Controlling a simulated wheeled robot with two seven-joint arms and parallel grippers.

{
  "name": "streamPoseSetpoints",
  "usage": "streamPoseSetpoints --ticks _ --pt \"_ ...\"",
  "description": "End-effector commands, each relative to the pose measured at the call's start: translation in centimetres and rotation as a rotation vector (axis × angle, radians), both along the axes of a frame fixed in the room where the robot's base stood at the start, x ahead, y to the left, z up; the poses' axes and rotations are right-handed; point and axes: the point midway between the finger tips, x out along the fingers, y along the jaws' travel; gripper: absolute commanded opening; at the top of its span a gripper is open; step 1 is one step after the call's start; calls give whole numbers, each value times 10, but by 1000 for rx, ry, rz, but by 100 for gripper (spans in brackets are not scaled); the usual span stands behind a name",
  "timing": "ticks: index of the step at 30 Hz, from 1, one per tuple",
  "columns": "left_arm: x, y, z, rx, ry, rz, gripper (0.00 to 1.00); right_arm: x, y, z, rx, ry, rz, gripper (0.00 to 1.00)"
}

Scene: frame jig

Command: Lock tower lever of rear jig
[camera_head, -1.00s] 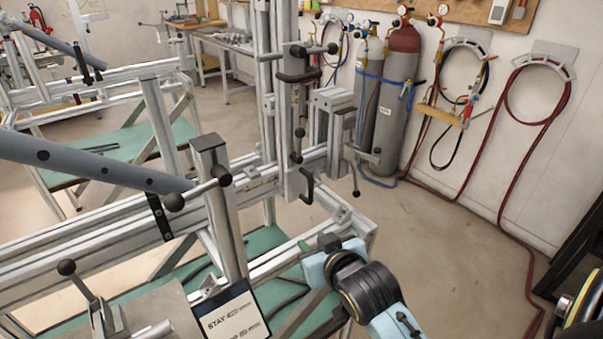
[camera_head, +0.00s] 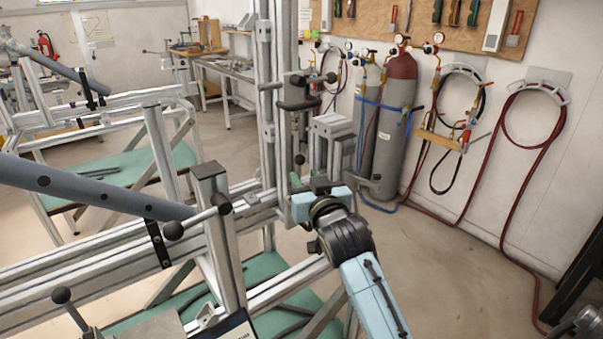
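An upright aluminium tower (camera_head: 284,135) stands on the rail of the near jig, with a black curved handle (camera_head: 298,105) and a knobbed black lever (camera_head: 300,160) on its front. I cannot tell which of its levers is the tower lever. My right gripper (camera_head: 308,186) is at the tower's foot, just below that knob, and covers the lower hook-shaped lever. Its fingers are partly hidden and blend with the metal behind, so their opening and any contact are unclear. My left gripper is out of view.
A blue-grey tube (camera_head: 95,192) lies along the near jig at left, beside a post with a knobbed bar (camera_head: 198,222). A second jig (camera_head: 110,107) stands at the back left. Gas cylinders (camera_head: 393,130) stand by the wall. The floor at right is mostly clear.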

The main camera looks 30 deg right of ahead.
Motion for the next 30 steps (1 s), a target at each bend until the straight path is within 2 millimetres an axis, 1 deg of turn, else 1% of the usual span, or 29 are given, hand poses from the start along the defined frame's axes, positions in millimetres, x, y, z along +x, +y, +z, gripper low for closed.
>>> streamPoseSetpoints --ticks 1,3,7,12,18,20,24,26,30 --pt "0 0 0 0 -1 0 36 9 -2 1 0 -2 0 32" --pt "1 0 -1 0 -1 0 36 17 -4 0 0 -1 0 32" --pt "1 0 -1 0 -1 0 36 28 -7 0 -1 1 0 32" --pt "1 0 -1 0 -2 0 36 33 -8 0 -1 1 0 32" --pt "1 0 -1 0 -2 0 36 33 -8 0 -1 1 0 32" --pt "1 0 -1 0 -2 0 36 33 -8 0 -1 1 0 25" --pt "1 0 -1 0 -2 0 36 33 -8 0 0 1 0 7" --pt "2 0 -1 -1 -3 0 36 33 -8 0 0 1 0 0" --pt "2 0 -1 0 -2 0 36 33 -8 0 0 1 1 0"
